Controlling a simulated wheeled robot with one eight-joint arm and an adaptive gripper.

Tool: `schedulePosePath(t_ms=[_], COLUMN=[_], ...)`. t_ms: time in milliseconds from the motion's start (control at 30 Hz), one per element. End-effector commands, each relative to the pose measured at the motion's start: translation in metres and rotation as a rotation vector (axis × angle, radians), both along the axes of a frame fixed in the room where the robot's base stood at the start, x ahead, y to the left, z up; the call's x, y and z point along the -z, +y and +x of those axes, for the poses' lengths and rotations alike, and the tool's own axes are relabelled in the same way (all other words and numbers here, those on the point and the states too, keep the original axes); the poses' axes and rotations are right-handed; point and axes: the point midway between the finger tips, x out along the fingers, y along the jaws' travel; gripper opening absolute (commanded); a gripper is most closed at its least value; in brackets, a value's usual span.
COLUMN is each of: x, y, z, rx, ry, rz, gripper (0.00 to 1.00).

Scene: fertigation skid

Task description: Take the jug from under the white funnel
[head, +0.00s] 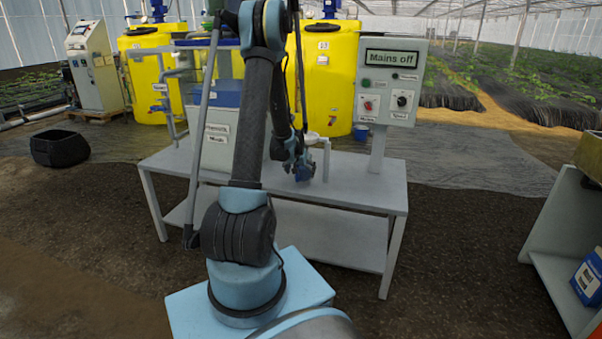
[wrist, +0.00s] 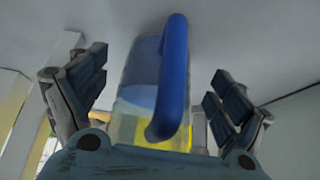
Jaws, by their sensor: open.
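The jug (wrist: 138,98) shows in the wrist view, with a clear body and a thick blue handle (wrist: 173,75) facing the camera. My gripper (wrist: 160,98) is open, with one finger on each side of the jug and gaps between both fingers and it. In the head view my gripper (head: 302,170) is low over the right half of the grey table. The white funnel (head: 312,137) sits on a small stand just behind it. The jug cannot be made out there, as my gripper and arm are in front.
The grey table (head: 355,192) carries a control box reading "Mains off" (head: 391,83) on a post at right and a labelled white unit (head: 217,140) at left. Yellow tanks (head: 330,75) stand behind. A shelf (head: 560,225) stands at far right.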

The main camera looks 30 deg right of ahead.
Motion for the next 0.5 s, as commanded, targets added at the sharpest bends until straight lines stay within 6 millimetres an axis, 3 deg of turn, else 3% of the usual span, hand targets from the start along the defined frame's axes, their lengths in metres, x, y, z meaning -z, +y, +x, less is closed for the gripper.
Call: schedulePosePath(t_ms=[233, 500], x=[0.0006, 0.0004], y=[-0.0002, -0.0003], z=[0.0001, 0.0001], rx=[0.000, 0.000], ry=[0.000, 0.000], rz=[0.000, 0.000], gripper=[0.91, 0.30])
